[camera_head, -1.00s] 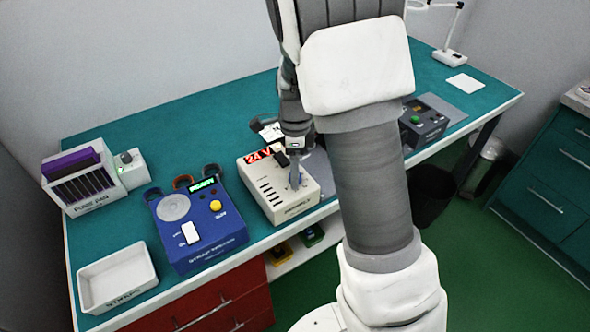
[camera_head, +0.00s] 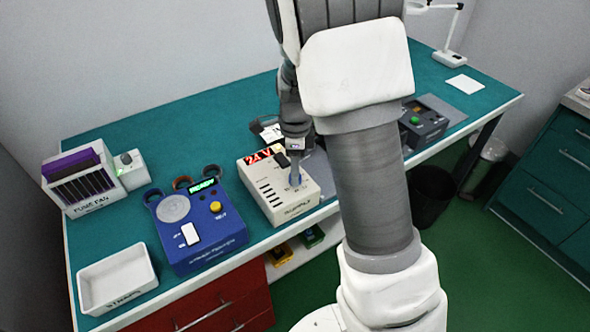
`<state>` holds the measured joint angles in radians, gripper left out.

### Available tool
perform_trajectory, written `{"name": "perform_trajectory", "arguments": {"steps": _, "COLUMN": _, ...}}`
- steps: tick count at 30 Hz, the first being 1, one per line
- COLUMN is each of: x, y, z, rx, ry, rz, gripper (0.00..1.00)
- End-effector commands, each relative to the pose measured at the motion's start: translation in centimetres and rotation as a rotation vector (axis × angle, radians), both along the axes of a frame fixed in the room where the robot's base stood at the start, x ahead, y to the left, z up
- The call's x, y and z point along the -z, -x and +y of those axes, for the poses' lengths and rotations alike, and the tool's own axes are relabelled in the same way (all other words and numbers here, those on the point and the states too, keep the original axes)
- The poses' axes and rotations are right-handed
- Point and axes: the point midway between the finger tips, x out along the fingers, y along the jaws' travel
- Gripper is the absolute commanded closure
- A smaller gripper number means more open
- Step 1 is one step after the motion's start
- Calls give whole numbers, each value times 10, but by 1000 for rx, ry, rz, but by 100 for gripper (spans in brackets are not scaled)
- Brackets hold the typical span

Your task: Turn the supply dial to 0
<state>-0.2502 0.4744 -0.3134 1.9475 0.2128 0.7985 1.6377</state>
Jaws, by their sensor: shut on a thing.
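The supply (camera_head: 263,190) is a cream box on the teal bench, with a red display reading 24 V and a row of dark slots. Its blue dial (camera_head: 295,182) is on the top face towards the right and is mostly covered by my gripper. My gripper (camera_head: 295,178) points down onto the dial from above and is shut on it. The dial's pointer and markings are too small or hidden to read.
A blue tester (camera_head: 200,235) with a green display stands left of the supply. A white tray (camera_head: 140,250) and a fuse rack (camera_head: 85,185) are farther left. A dark box with a green button (camera_head: 424,122) is at the right, behind my arm.

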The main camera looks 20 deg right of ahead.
Motion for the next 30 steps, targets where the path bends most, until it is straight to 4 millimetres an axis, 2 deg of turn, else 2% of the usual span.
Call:
{"name": "perform_trajectory", "arguments": {"steps": 8, "x": -1, "y": 0, "z": 0, "rx": -140, "ry": 0, "rz": 0, "gripper": 100}}
{"name": "perform_trajectory", "arguments": {"steps": 30, "x": -1, "y": 0, "z": 1, "rx": -829, "ry": 0, "rz": -2, "gripper": 100}}
